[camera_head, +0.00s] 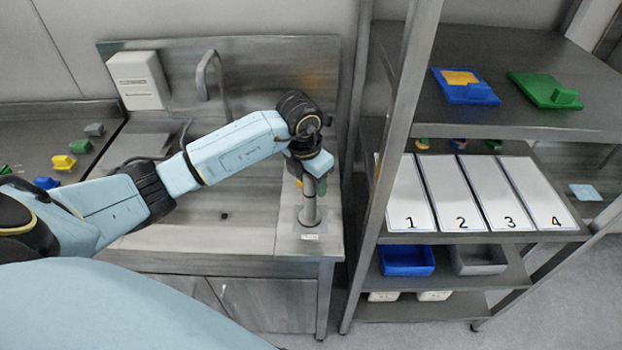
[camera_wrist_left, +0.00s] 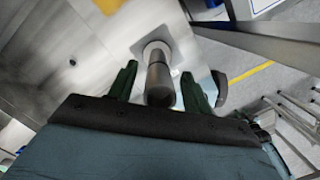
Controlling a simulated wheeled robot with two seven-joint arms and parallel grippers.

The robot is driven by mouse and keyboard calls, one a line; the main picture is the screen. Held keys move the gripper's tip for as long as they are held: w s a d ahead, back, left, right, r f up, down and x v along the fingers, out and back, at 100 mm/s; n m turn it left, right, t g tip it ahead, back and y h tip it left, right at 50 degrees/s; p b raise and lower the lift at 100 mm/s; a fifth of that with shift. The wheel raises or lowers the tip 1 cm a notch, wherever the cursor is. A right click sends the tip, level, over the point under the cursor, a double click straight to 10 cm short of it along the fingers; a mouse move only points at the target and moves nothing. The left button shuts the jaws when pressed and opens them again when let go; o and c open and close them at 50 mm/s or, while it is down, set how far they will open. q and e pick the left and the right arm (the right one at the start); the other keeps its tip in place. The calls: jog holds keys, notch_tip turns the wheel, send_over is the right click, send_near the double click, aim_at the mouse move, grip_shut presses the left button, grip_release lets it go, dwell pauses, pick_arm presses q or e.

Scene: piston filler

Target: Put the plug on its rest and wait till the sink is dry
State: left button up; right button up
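The plug, a grey upright cylinder (camera_head: 309,208), stands on its rest, a pale round seat (camera_head: 300,222) on the ledge at the right of the sink. In the left wrist view the plug (camera_wrist_left: 160,82) stands between the two green fingers of my left gripper (camera_wrist_left: 158,86), with a narrow gap at each side. My left gripper (camera_head: 308,178) is open around the plug's upper end. The sink basin (camera_head: 180,235) is bare grey metal with a dark drain hole (camera_head: 223,215). I see no standing water in it. My right gripper is not in view.
A tap (camera_head: 207,75) and a white dispenser (camera_head: 140,80) are at the sink's back. A metal shelf rack (camera_head: 400,120) stands close on the right, with numbered white panels (camera_head: 487,195), a blue bin (camera_head: 406,260) and coloured blocks. Small coloured blocks lie on the left counter.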

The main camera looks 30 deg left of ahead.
pick_arm(q)
jog(key=shift+r, duration=0.1)
jog(key=r, duration=0.4)
jog(key=s+r, duration=0.1)
jog(key=r, duration=0.7)
jog(key=shift+s+a+b, duration=0.2)
jog(key=shift+s+b, duration=0.1)
jog(key=shift+s, duration=0.1)
